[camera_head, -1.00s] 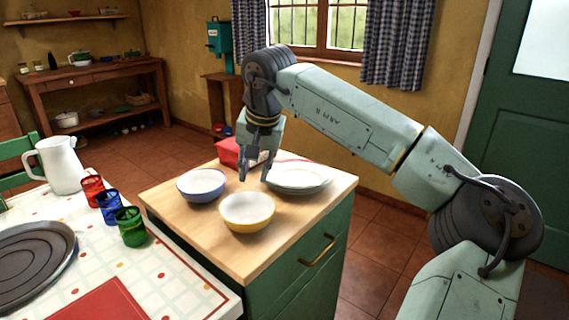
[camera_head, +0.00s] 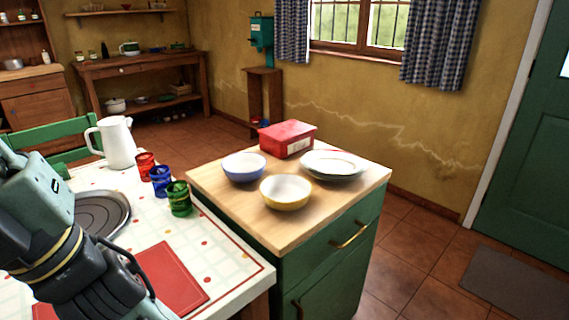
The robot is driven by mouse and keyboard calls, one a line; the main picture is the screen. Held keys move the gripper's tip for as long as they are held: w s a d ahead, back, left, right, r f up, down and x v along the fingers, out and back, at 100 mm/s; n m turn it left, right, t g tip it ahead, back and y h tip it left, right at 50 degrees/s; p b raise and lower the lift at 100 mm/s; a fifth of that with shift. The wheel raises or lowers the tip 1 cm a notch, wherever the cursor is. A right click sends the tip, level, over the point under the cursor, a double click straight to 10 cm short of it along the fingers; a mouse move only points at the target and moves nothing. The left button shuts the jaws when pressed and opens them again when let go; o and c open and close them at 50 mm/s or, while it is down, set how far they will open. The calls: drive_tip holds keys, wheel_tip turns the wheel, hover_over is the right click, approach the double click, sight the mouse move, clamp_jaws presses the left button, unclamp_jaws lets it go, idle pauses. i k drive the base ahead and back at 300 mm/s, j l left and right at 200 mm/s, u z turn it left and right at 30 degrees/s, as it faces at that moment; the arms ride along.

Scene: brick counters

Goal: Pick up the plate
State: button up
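A white plate (camera_head: 333,162) lies flat on the wooden top of the green cabinet (camera_head: 262,228), on its right side; its thick edge suggests a stack, but I cannot tell how many. A dark, round, ridged dish or plate (camera_head: 101,213) lies on the dining table at the left, partly hidden behind my arm. My arm fills the lower left of the view. My gripper's fingers do not show, so what they hold is hidden. Nothing of mine touches the white plate.
A blue bowl (camera_head: 244,167), a yellow bowl (camera_head: 286,192) and a red box (camera_head: 287,138) share the cabinet top with the plate. A white pitcher (camera_head: 117,143) and several coloured glasses stand on the table (camera_head: 222,248). The front of the cabinet top is clear.

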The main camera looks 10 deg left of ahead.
sight(326, 162)
drive_tip(key=i+l, duration=0.3)
drive_tip(key=l, duration=0.2)
drive_tip(key=i+l, duration=0.35)
drive_tip(key=l, duration=0.15)
drive_tip(key=i+l, duration=0.3)
drive_tip(key=l, duration=0.2)
drive_tip(key=i+l, duration=0.35)
drive_tip(key=i+l+u, duration=0.35)
drive_tip(key=l, duration=0.3)
drive_tip(key=l+u, duration=0.2)
drive_tip(key=l, duration=0.15)
drive_tip(key=u, duration=2.4)
drive_tip(key=l, duration=0.1)
